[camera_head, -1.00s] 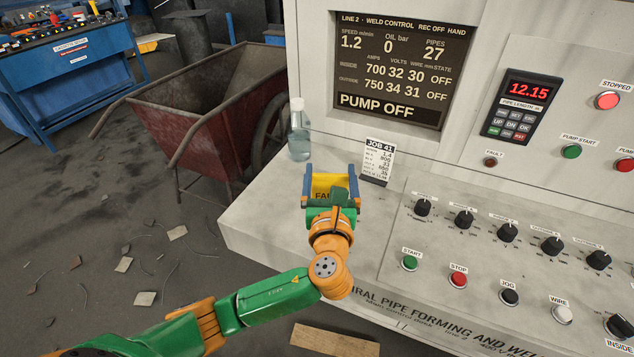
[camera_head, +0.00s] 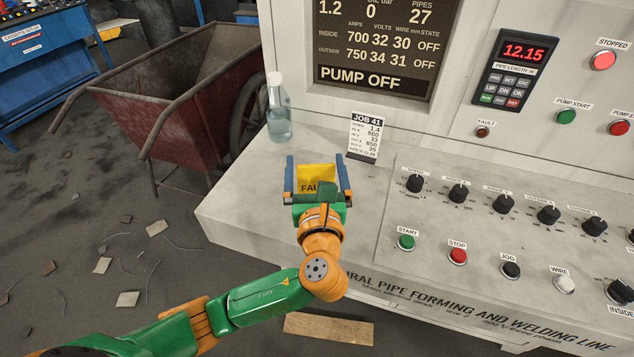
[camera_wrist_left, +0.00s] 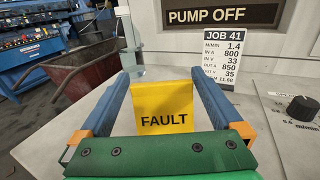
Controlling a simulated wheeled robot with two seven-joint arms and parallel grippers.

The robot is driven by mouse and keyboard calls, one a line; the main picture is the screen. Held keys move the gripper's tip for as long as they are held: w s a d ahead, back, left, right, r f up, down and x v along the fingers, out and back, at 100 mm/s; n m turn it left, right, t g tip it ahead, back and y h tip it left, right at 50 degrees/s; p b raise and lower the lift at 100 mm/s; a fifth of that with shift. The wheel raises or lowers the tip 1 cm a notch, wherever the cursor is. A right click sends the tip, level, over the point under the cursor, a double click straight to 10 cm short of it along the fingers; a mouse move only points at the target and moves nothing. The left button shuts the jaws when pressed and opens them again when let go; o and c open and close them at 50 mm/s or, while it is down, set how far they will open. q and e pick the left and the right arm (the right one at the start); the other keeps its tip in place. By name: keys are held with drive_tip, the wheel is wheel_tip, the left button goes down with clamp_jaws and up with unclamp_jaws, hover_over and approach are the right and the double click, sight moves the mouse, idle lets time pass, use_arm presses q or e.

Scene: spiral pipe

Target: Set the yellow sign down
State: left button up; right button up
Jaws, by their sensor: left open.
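The yellow sign (camera_head: 316,177), lettered FAULT, stands upright on the left part of the pale console top (camera_head: 240,214). It also shows in the left wrist view (camera_wrist_left: 165,103). My left gripper (camera_head: 318,170) is open, with one blue finger on each side of the sign. In the left wrist view a gap shows between the sign and each finger. The sign's lower edge is hidden behind the green gripper body, so its contact with the console cannot be seen. My right gripper is not in view.
A clear bottle (camera_head: 279,112) stands behind the gripper to the left, and a JOB 41 card (camera_head: 366,136) to the right. Knobs and buttons, including the green START (camera_head: 406,242), lie to the right. A red cart (camera_head: 180,100) stands beyond the console's left edge.

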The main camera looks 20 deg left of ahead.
use_arm(q)
drive_tip(key=v, duration=1.1)
drive_tip(key=shift+s, duration=0.15)
